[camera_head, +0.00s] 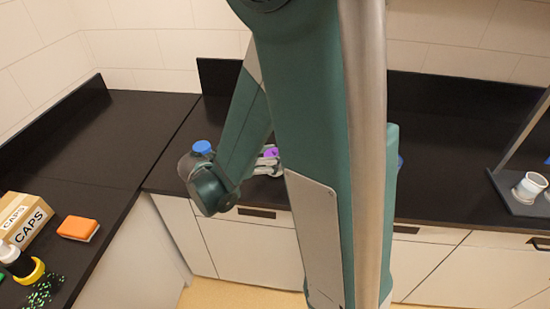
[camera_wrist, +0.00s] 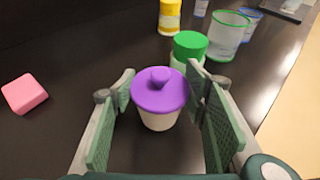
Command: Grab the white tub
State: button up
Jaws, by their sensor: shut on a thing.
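The white tub (camera_wrist: 158,122) has a purple lid with a round knob and stands upright on the dark counter in the wrist view. My gripper (camera_wrist: 161,88) has one green-padded finger on each side of it and is shut on it. In the head view, my gripper (camera_head: 268,160) is low over the counter, partly behind my arm.
In the wrist view, a green-lidded jar (camera_wrist: 189,46) stands just behind the tub. A yellow container (camera_wrist: 169,16) and a clear green-rimmed cup (camera_wrist: 230,35) are farther back. A pink block (camera_wrist: 24,93) lies at left. The head view shows a blue-capped bottle (camera_head: 202,148) beside my arm.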

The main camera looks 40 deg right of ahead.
jog(key=shift+r+p, duration=1.15)
jog(key=shift+r, duration=3.3)
